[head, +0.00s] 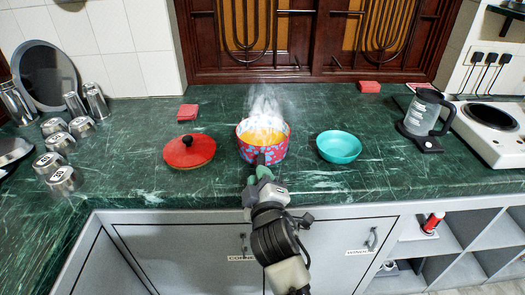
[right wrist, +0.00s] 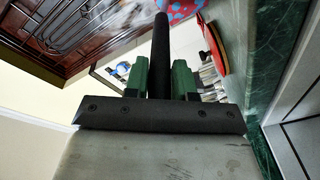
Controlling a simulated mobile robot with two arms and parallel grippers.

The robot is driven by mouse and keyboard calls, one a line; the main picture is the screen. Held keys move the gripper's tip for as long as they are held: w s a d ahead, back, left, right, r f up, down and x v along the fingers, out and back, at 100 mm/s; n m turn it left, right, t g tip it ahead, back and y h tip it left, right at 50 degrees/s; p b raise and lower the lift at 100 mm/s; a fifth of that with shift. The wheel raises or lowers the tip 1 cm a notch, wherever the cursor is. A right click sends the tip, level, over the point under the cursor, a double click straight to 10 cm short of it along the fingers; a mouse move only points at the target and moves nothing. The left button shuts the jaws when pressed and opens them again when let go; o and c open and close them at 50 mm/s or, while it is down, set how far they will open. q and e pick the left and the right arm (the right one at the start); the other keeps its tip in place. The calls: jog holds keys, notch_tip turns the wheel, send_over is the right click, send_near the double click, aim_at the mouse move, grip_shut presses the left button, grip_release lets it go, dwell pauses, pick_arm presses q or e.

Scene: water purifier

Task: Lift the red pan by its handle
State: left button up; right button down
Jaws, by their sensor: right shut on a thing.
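The red pan (head: 264,151) has a blue pattern on its side and stands on the green counter, with yellow-orange contents and steam or smoke above it. Its dark handle (head: 260,160) points toward me. My right gripper (head: 262,176) is at the handle in front of the pan. In the right wrist view the black handle (right wrist: 161,55) runs between the green fingers of the gripper (right wrist: 160,80), which are shut on it. Part of the patterned pan (right wrist: 182,8) shows at the top there. My left gripper is not in view.
A red lid (head: 189,152) lies left of the pan, and a teal bowl (head: 339,147) stands to its right. A kettle (head: 424,115) and a white stove (head: 492,128) are at the right. Several metal cups (head: 65,178) stand at the left. The front counter is mostly clear.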

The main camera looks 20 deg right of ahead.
jog(key=shift+r, duration=0.25)
jog(key=shift+w+r+p, duration=0.1)
jog(key=shift+r+p, duration=0.25)
jog(key=shift+r, duration=1.65)
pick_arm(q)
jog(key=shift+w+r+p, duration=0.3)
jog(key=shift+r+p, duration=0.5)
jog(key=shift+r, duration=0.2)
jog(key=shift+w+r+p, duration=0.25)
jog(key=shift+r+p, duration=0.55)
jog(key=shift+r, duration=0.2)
pick_arm(e)
jog(key=s+d+r, duration=0.6)
jog(key=s+d, duration=0.1)
jog(key=s, duration=0.2)
jog(key=shift+s+r, duration=0.15)
jog(key=shift+r, duration=0.2)
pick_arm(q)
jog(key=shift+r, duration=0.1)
pick_arm(e)
jog(key=shift+r, duration=0.1)
